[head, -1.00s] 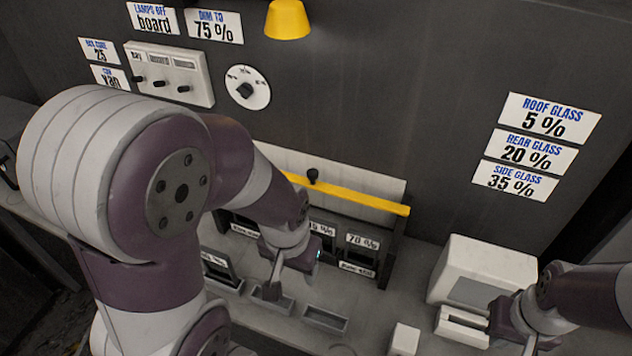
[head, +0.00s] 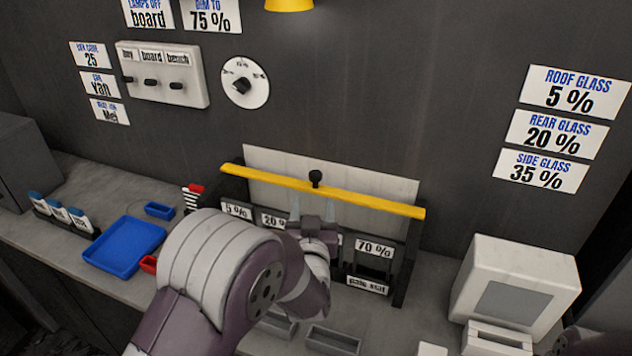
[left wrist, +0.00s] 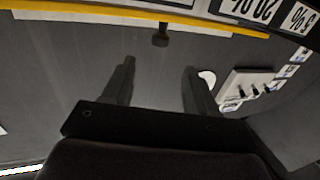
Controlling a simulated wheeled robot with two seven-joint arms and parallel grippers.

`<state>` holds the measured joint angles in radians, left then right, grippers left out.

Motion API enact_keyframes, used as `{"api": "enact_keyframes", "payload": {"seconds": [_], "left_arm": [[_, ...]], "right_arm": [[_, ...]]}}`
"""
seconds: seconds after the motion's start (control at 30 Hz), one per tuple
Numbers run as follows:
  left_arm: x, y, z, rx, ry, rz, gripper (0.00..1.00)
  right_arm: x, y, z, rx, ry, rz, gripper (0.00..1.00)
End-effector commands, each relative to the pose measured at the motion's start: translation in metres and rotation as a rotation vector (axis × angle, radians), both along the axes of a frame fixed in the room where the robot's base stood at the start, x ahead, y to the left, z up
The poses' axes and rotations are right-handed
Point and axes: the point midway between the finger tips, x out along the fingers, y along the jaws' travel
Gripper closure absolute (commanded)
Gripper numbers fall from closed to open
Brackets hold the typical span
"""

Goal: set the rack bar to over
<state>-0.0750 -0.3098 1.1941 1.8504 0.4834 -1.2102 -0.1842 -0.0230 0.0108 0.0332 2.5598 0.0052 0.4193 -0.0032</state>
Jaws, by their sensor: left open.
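The rack bar (head: 375,202) is a yellow bar across the top front of the dark film rack (head: 402,262), with a black knob (head: 316,178) near its middle. My left gripper (head: 314,203) is open and empty, fingers pointing up just below the bar and knob. In the left wrist view the bar (left wrist: 110,14) and knob (left wrist: 161,36) appear upside down, beyond the open fingers (left wrist: 158,72); no contact shows. My left arm hides the rack's lower middle. My right gripper is out of view.
A white panel (head: 280,165) stands behind the bar. Small grey trays (head: 333,340) lie in front of the rack. A white boxy machine (head: 515,285) stands at right, and a blue tray (head: 125,245) at left. Switches (head: 163,75) and a dial (head: 245,82) are on the wall.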

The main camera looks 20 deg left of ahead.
Motion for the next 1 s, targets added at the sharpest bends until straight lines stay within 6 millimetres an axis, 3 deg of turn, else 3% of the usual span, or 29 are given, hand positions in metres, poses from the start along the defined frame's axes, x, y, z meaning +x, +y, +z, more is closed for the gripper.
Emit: {"api": "enact_keyframes", "payload": {"seconds": [0.2, 0.4, 0.77, 0.8, 0.97, 1.0], "left_arm": [[0.054, 0.021, 0.001, 0.001, 0.004, 0.001, 0.42], [0.084, 0.033, 0.0, 0.0, 0.003, -0.002, 0.42], [0.093, 0.036, -0.001, -0.001, 0.004, -0.003, 0.42], [0.093, 0.036, -0.001, -0.001, 0.004, -0.003, 0.45], [0.093, 0.036, -0.001, -0.001, 0.004, -0.003, 0.97], [0.093, 0.036, -0.001, -0.001, 0.004, -0.003, 1.0]], "right_arm": [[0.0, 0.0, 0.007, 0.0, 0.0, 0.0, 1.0], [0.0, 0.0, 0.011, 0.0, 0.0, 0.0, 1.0], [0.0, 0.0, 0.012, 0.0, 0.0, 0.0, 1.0], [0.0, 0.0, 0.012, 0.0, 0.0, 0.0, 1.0], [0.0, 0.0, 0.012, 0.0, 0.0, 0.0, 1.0], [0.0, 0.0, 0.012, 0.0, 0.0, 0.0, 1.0]]}}
